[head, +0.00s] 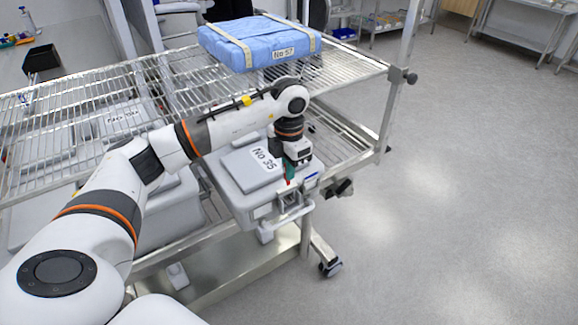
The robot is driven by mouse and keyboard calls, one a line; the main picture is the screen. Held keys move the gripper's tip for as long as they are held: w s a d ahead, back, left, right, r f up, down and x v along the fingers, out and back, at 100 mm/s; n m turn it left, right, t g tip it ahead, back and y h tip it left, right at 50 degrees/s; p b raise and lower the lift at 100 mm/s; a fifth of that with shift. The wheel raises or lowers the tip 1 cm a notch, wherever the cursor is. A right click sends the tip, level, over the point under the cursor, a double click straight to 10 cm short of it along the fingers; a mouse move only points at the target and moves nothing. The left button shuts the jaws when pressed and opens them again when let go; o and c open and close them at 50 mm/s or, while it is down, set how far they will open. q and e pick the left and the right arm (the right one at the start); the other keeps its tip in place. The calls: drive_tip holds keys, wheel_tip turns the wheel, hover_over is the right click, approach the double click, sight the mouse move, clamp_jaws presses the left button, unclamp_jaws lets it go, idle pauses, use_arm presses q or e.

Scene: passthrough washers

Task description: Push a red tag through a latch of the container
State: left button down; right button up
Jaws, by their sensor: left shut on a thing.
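The grey container labelled No 35 (240,192) sits on the lower wire shelf of the cart, its lid closed. Its latch (290,201) is on the front side, facing the right of the picture. My left gripper (291,174) points down at the container's front edge, just above the latch. It is shut on the red tag (288,182), of which only a small red bit shows below the fingers. A green part shows beside the fingers. I cannot tell whether the tag is in the latch opening. My right gripper is out of view.
A blue wrapped pack labelled No 57 (258,45) lies on the upper wire shelf (345,70), close behind my left arm. Other grey containers (165,215) stand to the left on the lower shelf. The floor (450,200) at the right is clear.

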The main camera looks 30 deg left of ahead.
sight(289, 184)
use_arm(q)
drive_tip(key=shift+f+b, duration=1.45)
drive_tip(key=shift+f, duration=1.05)
drive_tip(key=shift+d+f, duration=0.1)
